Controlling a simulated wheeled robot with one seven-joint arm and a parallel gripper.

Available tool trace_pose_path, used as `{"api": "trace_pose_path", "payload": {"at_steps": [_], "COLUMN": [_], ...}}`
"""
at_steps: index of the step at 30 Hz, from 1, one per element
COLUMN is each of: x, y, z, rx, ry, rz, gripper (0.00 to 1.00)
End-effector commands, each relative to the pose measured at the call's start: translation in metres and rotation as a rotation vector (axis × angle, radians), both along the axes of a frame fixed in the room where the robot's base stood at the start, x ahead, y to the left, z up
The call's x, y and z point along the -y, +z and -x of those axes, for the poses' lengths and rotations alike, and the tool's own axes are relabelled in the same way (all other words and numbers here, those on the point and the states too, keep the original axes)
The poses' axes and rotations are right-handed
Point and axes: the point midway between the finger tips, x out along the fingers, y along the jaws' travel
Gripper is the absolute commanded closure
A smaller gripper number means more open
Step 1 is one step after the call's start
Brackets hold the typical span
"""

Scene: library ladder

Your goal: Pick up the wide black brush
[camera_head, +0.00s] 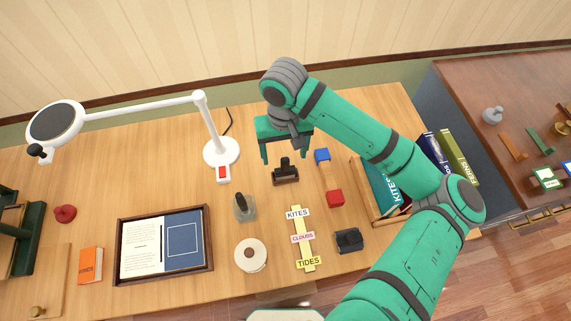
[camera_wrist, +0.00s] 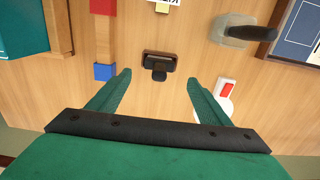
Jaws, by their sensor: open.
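A wide dark piece with a short upright black handle, which looks like the black brush (camera_head: 285,176), stands on the wooden table below my gripper. In the wrist view the brush (camera_wrist: 158,57) lies ahead of the fingertips, roughly centred between them. My gripper (camera_head: 286,152) is open and empty, pointing down, with its two green fingers apart. In the wrist view the open gripper (camera_wrist: 159,79) shows no finger touching the brush. Bristles cannot be made out.
A blue block (camera_head: 322,155) and a red block (camera_head: 335,198) are to the brush's right. A clear-based piece with a black handle (camera_head: 243,207) and a white lamp base (camera_head: 221,152) are to its left. A black object (camera_head: 348,240) sits nearer the front, beside a yellow label strip (camera_head: 303,250).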

Motion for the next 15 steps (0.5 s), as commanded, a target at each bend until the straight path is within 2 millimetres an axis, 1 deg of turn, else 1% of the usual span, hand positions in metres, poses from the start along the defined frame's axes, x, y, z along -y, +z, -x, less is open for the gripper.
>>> {"api": "trace_pose_path", "payload": {"at_steps": [1, 3, 6, 11, 15], "x": [0.001, 0.001, 0.001, 0.000, 0.004], "y": [-0.008, -0.017, -0.026, -0.035, -0.053], "z": [0.000, 0.000, 0.000, 0.000, 0.002], "rx": [-0.002, -0.001, 0.000, 0.000, 0.000], "ry": [-0.001, -0.001, -0.001, 0.000, -0.004], "rz": [0.001, 0.000, 0.001, 0.001, 0.003], "gripper": [0.28, 0.28, 0.28, 0.28, 0.28]}}
